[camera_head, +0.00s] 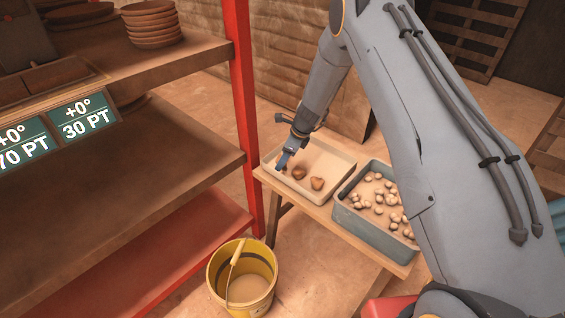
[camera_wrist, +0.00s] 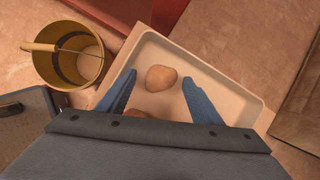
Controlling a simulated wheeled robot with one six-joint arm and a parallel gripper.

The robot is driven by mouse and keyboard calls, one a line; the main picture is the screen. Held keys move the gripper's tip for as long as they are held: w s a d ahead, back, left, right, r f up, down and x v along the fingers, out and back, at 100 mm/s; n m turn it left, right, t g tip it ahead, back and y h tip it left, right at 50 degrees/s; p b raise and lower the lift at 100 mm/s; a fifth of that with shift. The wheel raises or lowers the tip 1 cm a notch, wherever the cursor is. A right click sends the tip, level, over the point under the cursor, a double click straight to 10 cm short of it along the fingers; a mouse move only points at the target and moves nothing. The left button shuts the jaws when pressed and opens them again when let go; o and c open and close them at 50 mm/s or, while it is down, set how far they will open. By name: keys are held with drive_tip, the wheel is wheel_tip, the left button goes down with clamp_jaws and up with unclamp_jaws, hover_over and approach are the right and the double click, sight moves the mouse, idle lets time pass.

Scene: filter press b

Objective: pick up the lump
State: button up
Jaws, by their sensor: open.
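The pale tray (camera_head: 335,160) stands on a small wooden bench and holds brown rounded lumps. Two lumps, one near the middle (camera_head: 299,172) and one near the front right (camera_head: 317,183), show clearly in the head view. My gripper (camera_head: 282,164) is low over the tray's left end, pointing down. In the wrist view my gripper (camera_wrist: 159,78) has its two blue fingers apart, and one lump (camera_wrist: 161,77) lies on the tray floor between the fingertips, with a gap on both sides. A second lump (camera_wrist: 137,113) is mostly hidden behind the gripper body.
A blue-grey tub (camera_head: 373,230) with several small pale pieces stands right of the tray. A yellow bucket (camera_head: 243,278) sits on the floor in front. A red-posted shelf rack (camera_head: 243,90) rises close to the tray's left, with stacked dishes (camera_head: 152,22) on top.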

drive_tip(key=shift+w+a+f, duration=0.1)
drive_tip(key=shift+a+f, duration=0.05)
drive_tip(key=shift+f, duration=0.4)
drive_tip(key=c, duration=1.2)
drive_tip(key=shift+r, duration=0.15)
